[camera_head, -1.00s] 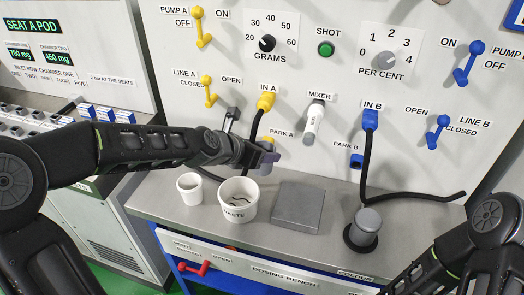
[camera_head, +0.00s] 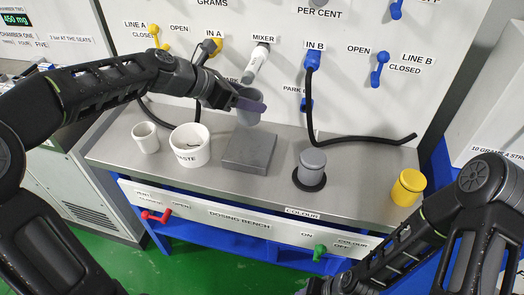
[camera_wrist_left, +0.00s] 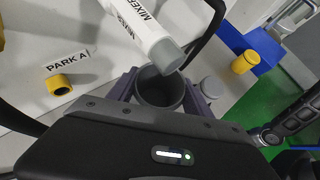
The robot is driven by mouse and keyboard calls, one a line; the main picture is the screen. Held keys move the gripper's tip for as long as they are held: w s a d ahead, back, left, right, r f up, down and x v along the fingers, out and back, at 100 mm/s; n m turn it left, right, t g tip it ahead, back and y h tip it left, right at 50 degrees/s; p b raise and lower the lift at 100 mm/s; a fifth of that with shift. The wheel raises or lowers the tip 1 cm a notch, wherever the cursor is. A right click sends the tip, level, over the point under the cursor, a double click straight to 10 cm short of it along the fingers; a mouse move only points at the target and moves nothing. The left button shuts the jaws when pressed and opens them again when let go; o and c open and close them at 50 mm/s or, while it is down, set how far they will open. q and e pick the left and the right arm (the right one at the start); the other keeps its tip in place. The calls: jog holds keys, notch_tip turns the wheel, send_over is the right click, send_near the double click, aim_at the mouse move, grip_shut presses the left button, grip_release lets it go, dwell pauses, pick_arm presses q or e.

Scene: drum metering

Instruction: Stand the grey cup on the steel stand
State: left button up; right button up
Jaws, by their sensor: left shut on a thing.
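The grey cup (camera_head: 246,117) is in my left gripper (camera_head: 250,104), above the bench and in front of the panel. The purple fingers are shut on its sides, and it looks roughly upright. In the left wrist view the open mouth of the cup (camera_wrist_left: 160,90) shows between the fingers (camera_wrist_left: 161,96), close to the mixer nozzle; its inside is dark. The steel stand (camera_head: 249,153) is a flat, square grey block on the bench, bare on top. The cup is above its back part in the head view, apart from it. My right gripper is out of view.
The white mixer nozzle (camera_head: 257,62) hangs just above the cup. A white waste tub (camera_head: 189,155) and a small white cup (camera_head: 145,144) stand left of the stand. A grey lidded pot (camera_head: 312,166), a yellow pot (camera_head: 407,188) and a black hose (camera_head: 345,143) are to the right.

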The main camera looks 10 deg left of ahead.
aim_at(249, 118)
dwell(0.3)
pick_arm(q)
jog(key=shift+f, duration=3.2)
jog(key=shift+f, duration=1.85)
jog(key=shift+b, duration=0.3)
jog(key=shift+f, duration=0.2)
jog(key=o, duration=1.5)
